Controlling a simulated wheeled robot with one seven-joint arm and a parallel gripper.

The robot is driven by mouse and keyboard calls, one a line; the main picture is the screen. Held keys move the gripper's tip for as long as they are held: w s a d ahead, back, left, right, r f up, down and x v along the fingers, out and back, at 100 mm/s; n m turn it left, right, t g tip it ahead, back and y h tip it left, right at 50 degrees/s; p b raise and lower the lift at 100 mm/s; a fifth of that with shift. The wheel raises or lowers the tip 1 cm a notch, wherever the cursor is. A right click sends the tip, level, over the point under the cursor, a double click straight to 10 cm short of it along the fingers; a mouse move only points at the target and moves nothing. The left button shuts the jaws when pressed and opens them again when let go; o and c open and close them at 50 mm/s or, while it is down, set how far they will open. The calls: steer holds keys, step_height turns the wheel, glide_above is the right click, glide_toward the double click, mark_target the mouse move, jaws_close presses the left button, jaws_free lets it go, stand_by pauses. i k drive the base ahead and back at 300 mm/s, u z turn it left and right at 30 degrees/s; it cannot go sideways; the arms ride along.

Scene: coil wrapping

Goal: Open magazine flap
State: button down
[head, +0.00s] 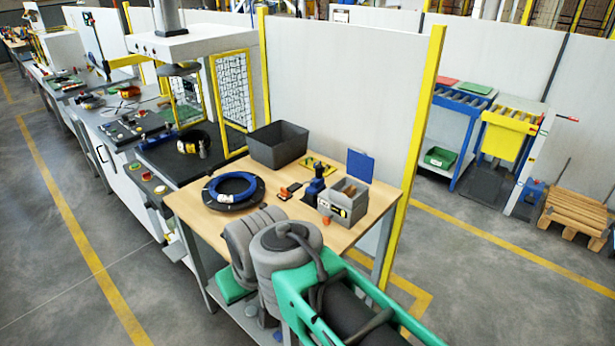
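A small grey box (335,207) with an open top and a label on its front stands on the wooden table (285,215), near the right edge. It may be the magazine, but I cannot tell for sure. A flat blue panel (360,166) stands upright just behind it; I cannot tell whether it is joined to the box or is a flap. My grey and green arm fills the lower middle and right of the head view, in front of the table. My gripper does not show, so its hold cannot be seen.
A blue coil (232,188) lies on a black disc. A dark bin (278,146) stands behind it. A dark blue tool (317,182) and a small orange-brown item (290,190) lie near the box. A yellow post (412,160) and white partition (340,95) bound the table behind.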

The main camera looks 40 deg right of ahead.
mark_target(360, 167)
steer(key=u, duration=0.8)
steer(key=i, duration=0.9)
steer(key=z, duration=0.65)
